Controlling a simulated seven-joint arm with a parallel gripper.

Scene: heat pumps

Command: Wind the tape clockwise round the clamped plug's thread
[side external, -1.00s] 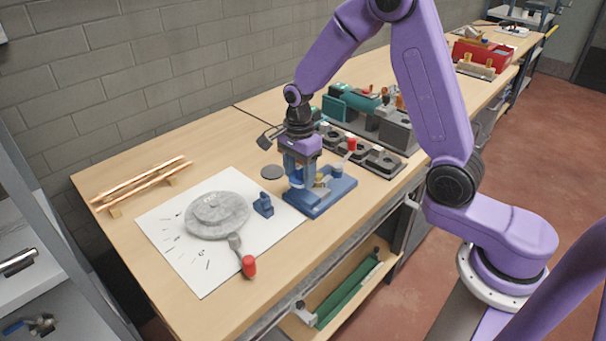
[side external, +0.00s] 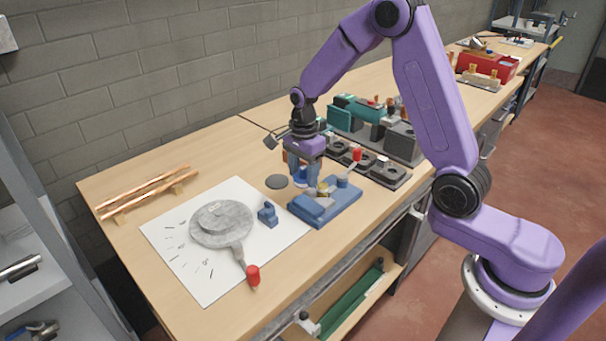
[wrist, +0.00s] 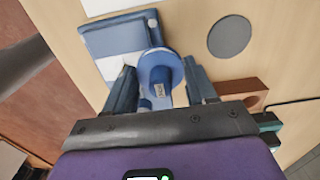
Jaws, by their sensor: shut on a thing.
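My gripper (side external: 302,176) points down beside the blue clamp base (side external: 338,208), at its back left. It is shut on a small blue tape spool (side external: 300,174). In the wrist view the spool (wrist: 160,72) sits between my two fingers (wrist: 158,66), with pale lettering on its hub. The clamp base (wrist: 90,40) lies just beyond it there. A yellowish plug (side external: 323,188) shows on the base, close to the spool, partly behind my fingers in the side view. I cannot tell whether tape touches the thread.
A dark grey disc (side external: 276,182) lies left of my gripper. A white sheet (side external: 185,270) carries a round grey piece (side external: 222,224), a small blue block (side external: 267,214) and a red-handled tool (side external: 252,276). Copper pipes (side external: 145,193) lie at the left. Dark fixtures (side external: 388,173) stand at the right.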

